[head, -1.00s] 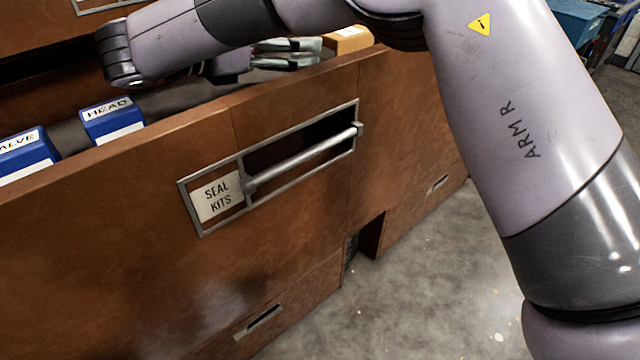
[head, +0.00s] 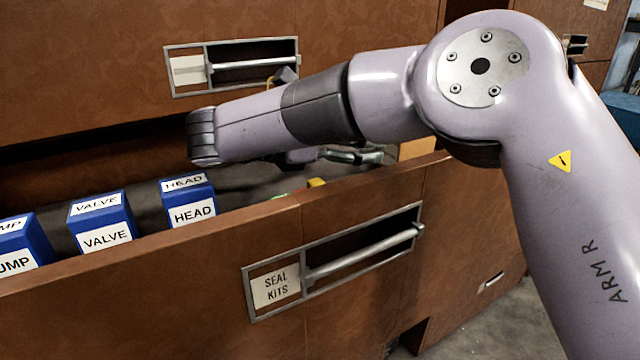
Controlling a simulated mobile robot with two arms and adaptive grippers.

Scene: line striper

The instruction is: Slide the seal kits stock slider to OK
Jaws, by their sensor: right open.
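The seal kits drawer (head: 130,286) stands pulled open, with a "SEAL KITS" label (head: 276,287) beside the bar handle on its front. Inside, just behind the front wall, a small patch of red, green and yellow (head: 292,193) shows; it may be part of the stock slider, but my arm and the drawer front hide most of it and its setting cannot be read. My right gripper (head: 358,155) is over the right part of the open drawer, partly behind my own arm. Its fingers are open and I see nothing between them. My left gripper is out of view.
Blue boxes marked "PUMP" (head: 18,245), "VALVE" (head: 101,222) and "HEAD" (head: 188,202) stand in the drawer's left part. An orange box (head: 418,148) is at its right end. A closed drawer with a handle (head: 232,66) is above. Floor is clear at the lower right.

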